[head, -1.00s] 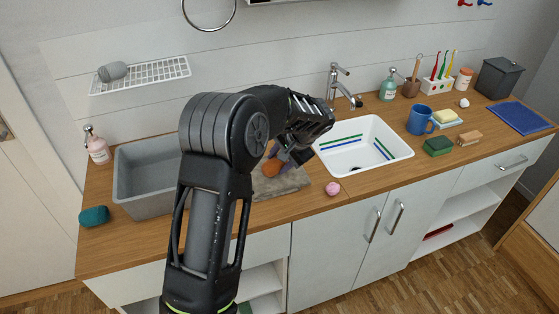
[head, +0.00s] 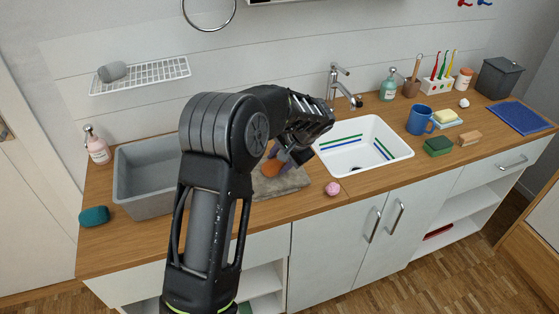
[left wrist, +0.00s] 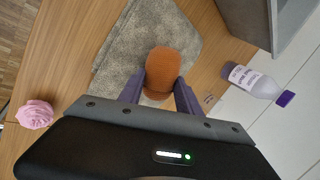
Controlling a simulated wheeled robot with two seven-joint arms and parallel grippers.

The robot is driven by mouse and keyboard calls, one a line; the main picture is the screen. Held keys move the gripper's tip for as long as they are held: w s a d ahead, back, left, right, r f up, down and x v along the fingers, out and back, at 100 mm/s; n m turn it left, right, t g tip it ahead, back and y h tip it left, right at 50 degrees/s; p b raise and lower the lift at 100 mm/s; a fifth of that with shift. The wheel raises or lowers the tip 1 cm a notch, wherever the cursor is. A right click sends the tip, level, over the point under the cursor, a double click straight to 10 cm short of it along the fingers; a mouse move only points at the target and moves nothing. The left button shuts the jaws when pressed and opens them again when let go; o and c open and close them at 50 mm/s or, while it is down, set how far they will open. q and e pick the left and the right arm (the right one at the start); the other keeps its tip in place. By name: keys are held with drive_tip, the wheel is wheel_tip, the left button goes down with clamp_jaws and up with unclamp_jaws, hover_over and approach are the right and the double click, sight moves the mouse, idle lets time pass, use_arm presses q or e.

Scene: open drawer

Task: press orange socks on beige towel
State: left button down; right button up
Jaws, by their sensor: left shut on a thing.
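The orange socks (head: 271,169), a rolled ball, show just beside my arm in the head view and between the purple fingers in the left wrist view (left wrist: 163,66). My left gripper (head: 280,160) is shut on them, and its fingers also show in the left wrist view (left wrist: 160,93). The towel (head: 293,185) looks grey-beige and lies folded on the counter, under the socks; it also shows in the left wrist view (left wrist: 125,48). The socks are at or just above its surface; contact is hard to tell. My arm hides part of the towel. My right gripper is not in view.
A grey basin (head: 148,207) stands left of the towel and a white sink (head: 362,160) right of it. A pink ball (head: 332,189) lies near the front edge. A teal roll (head: 94,216) lies far left.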

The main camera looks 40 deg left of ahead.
use_arm(q)
drive_tip(key=shift+r+p, duration=0.45)
drive_tip(key=shift+r, duration=0.05)
drive_tip(key=shift+r+p, duration=2)
drive_tip(key=shift+r, duration=1.45)
